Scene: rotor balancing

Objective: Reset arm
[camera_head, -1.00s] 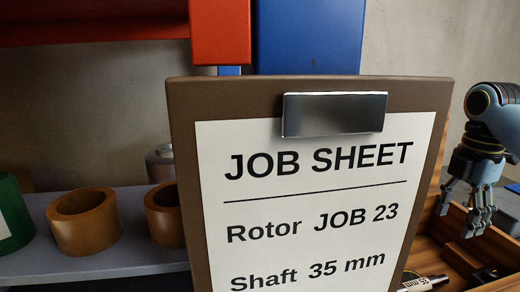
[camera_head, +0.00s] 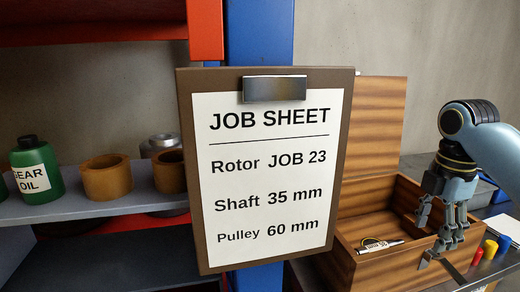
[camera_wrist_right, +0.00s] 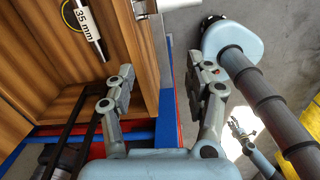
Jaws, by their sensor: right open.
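My right gripper (camera_head: 440,236) hangs at the front right of the open wooden box in the head view.
A job sheet clipboard (camera_head: 265,175) reads Rotor JOB 23, Shaft 35 mm, Pulley 60 mm. The wooden box (camera_head: 405,268) stands right of it, lid up. Left, a shelf (camera_head: 85,210) holds a green gear oil bottle (camera_head: 36,168) and tan rings (camera_head: 106,178). Red and yellow pieces (camera_head: 490,249) stand far right.

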